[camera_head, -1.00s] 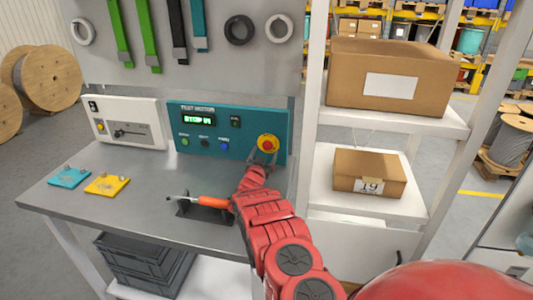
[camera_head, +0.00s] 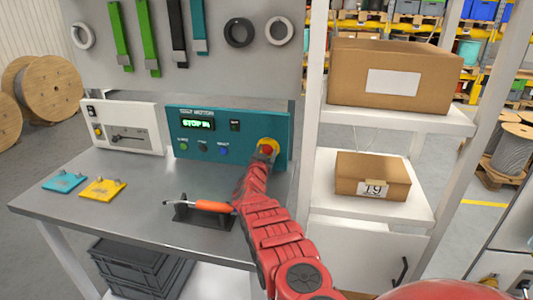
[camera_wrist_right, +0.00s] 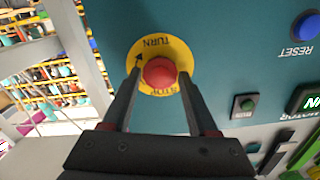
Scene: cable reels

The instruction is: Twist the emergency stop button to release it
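The emergency stop button is a red knob (camera_wrist_right: 160,73) on a yellow disc with the word TURN and an arrow. It sits at the right end of the teal panel (camera_head: 220,152), where the red button (camera_head: 267,149) shows just above my right gripper. In the right wrist view, my right gripper (camera_wrist_right: 160,85) is open, with one finger on each side of the red knob. I cannot tell whether the fingers touch it. In the head view the arm hides the lower part of the yellow disc. My left gripper is not in view.
A grey workbench (camera_head: 130,205) carries a white power unit (camera_head: 124,127), blue and yellow plates, and an orange-handled screwdriver (camera_head: 212,206) on a black stand beside my arm. A white shelf with cardboard boxes (camera_head: 392,76) stands on the right.

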